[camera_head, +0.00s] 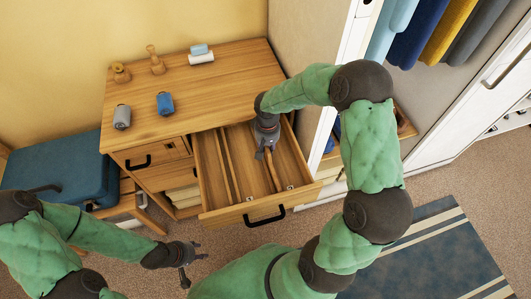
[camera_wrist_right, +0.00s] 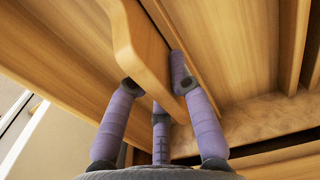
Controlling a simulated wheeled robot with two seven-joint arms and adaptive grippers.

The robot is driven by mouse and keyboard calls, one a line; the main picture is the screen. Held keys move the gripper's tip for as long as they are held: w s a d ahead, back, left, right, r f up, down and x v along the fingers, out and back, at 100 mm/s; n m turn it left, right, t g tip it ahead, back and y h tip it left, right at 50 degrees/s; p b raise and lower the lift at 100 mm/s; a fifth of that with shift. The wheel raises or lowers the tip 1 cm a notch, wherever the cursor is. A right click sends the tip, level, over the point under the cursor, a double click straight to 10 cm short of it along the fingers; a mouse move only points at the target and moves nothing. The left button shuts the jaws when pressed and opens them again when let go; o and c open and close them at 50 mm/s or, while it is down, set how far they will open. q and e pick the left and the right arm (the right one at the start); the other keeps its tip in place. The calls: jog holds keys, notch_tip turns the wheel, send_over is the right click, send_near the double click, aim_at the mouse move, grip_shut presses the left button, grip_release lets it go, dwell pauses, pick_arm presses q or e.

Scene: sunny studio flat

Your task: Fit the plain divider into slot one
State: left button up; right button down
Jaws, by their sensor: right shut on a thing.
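The open wooden drawer (camera_head: 205,165) juts out from the desk in the head view. My right gripper (camera_head: 267,153) reaches down into it, shut on a wooden divider (camera_head: 273,173). In the right wrist view the purple-grey fingers (camera_wrist_right: 157,90) close around the divider (camera_wrist_right: 140,42), which has a rounded end. Whether it sits in a slot or touches the drawer floor I cannot tell. Another long divider (camera_head: 228,165) runs front to back in the drawer's left part. Small pale marks (camera_head: 249,198) show inside the drawer front. My left gripper (camera_head: 192,270) is open and empty, low and outside the drawer.
The desk top (camera_head: 215,85) holds a grey can (camera_head: 122,117), a blue can (camera_head: 165,103), wooden items (camera_head: 155,62) and a blue-and-white block (camera_head: 200,54). A blue case (camera_head: 60,165) lies at left. A wardrobe edge (camera_head: 340,70) stands close to my right arm.

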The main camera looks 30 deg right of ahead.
jog(key=shift+r+p, duration=1.2)
jog(key=shift+r, duration=0.7)
jog(key=shift+a, duration=0.1)
jog(key=w+a+b, duration=0.1)
jog(key=w+a, duration=0.2)
jog(key=a, duration=1.1)
jog(key=shift+w+a, duration=0.2)
jog(key=shift+w, duration=0.1)
dwell(2.1)
dwell(1.0)
jog(key=shift+f+b, duration=0.75)
jog(key=shift+b, duration=0.05)
dwell(0.4)
